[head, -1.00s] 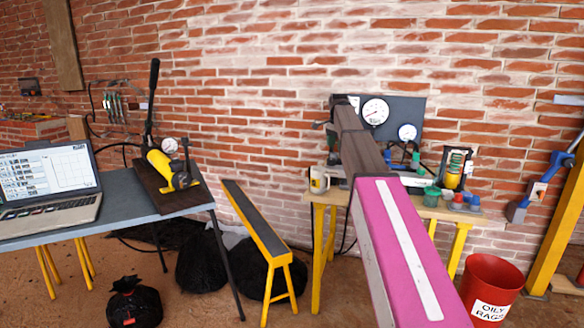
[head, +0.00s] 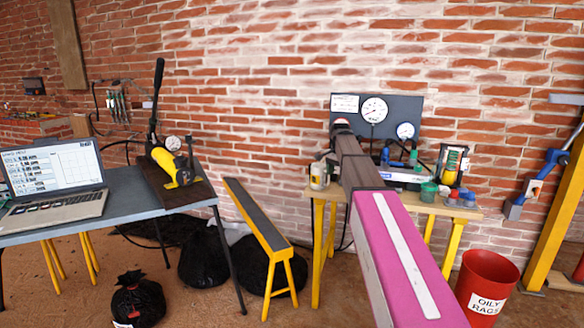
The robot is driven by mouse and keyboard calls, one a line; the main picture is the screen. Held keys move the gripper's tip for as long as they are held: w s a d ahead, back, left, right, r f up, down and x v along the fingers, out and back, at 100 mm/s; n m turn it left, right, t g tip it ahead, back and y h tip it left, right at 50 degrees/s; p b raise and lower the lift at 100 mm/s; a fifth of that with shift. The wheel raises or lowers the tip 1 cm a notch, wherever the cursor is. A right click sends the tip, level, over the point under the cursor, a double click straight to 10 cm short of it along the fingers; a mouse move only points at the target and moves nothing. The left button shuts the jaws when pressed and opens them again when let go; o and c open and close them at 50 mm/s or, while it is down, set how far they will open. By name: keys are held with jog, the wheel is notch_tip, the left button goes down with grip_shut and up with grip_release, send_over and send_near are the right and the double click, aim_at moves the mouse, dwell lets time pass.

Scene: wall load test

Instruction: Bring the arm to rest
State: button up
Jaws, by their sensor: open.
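My arm (head: 405,255) reaches from the bottom right toward the bench at the wall. It has a broad pink link with a white stripe, then dark brown links (head: 360,165). The dark part ends in front of the gauge panel (head: 345,104). A pale piece with a blue mark (head: 405,174) shows just right of the dark links, low over the bench; I cannot tell whether it is part of my arm. My gripper cannot be made out; the arm's own links may hide it.
The wooden bench (head: 440,208) holds a mug (head: 318,176), green and blue pots and a yellow device (head: 453,164). A laptop (head: 55,185) and yellow hand pump (head: 172,166) are on the left table. A narrow trestle (head: 258,222), red bin (head: 487,285) and yellow post (head: 560,220) stand around.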

jog(key=s+f+n, duration=1)
jog(key=s+f, duration=2)
jog(key=s, duration=0.2)
jog(key=shift+s+f, duration=0.15)
jog(key=shift+f, duration=0.05)
